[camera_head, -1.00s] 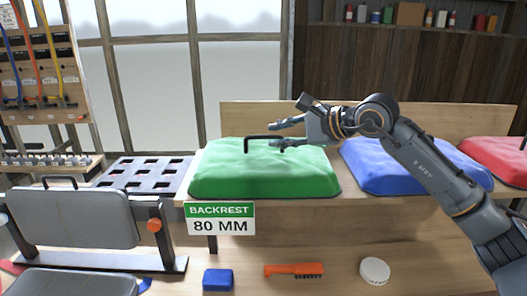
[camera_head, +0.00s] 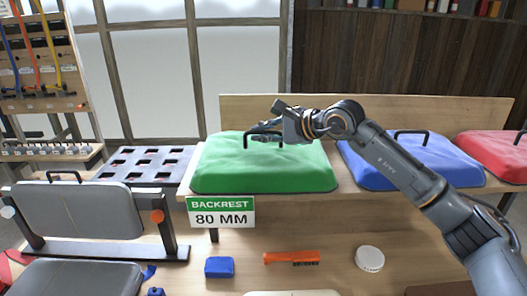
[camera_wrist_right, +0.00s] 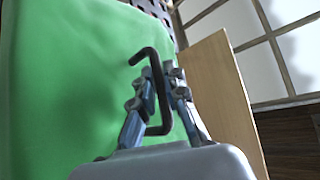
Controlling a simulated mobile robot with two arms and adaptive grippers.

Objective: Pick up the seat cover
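A green padded cover (camera_head: 262,172) with a black bar handle lies on the wooden bench. My right gripper (camera_head: 266,137) is above it at the handle. In the right wrist view, the fingers of my right gripper (camera_wrist_right: 161,88) stand close on both sides of the black handle (camera_wrist_right: 158,108) and look shut on it; the green cover (camera_wrist_right: 60,90) fills the left side. The cover still rests on the bench. A blue cover (camera_head: 445,165) and a red cover (camera_head: 497,150) lie to its right, each with a black handle. My left gripper is not in view.
A sign reading "BACKREST 80 MM" (camera_head: 221,212) hangs at the bench front. A slotted dark tray (camera_head: 147,164) is behind.

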